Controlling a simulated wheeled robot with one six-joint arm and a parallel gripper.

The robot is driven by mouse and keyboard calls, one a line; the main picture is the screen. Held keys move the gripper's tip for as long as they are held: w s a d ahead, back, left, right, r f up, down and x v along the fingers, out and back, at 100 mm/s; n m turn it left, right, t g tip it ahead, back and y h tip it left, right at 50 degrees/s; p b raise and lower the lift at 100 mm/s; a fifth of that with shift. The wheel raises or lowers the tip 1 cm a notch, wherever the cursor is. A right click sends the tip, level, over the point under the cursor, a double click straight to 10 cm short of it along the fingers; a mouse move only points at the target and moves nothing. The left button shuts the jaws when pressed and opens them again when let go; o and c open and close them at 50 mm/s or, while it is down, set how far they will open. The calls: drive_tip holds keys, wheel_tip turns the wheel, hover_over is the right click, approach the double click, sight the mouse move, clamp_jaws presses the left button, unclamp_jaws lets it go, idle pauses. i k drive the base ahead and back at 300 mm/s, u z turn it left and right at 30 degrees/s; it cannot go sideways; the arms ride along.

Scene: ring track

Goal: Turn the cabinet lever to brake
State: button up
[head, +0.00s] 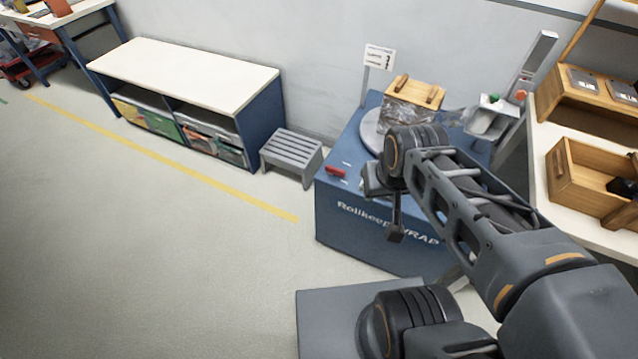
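The blue cabinet (335,215) with white "WRAP" lettering on its front stands right of centre in the head view. A small red lever (335,171) lies on its top near the front left corner. Small white marks show on the top beside it, too small to read. My gripper (396,236) hangs in front of the cabinet, to the right of the lever and apart from it in the picture. Its fingers are dark and small, and I cannot tell whether they are open. My arm hides part of the cabinet's top and front.
A round turntable (371,132) on the cabinet carries a film-wrapped wooden crate (412,97). A sign (379,57) and a slanted grey post (535,65) stand nearby. A grey step stool (291,152) is left of the cabinet. A workbench (545,135) with wooden boxes is right. Floor at left is clear.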

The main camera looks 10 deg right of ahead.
sight(331, 170)
drive_tip(key=u, duration=0.35)
drive_tip(key=k, duration=0.9)
drive_tip(key=u, duration=1.15)
drive_tip(key=i, duration=1.65)
drive_tip(key=z, duration=1.25)
drive_tip(key=i, duration=0.45)
drive_tip(key=z, duration=0.45)
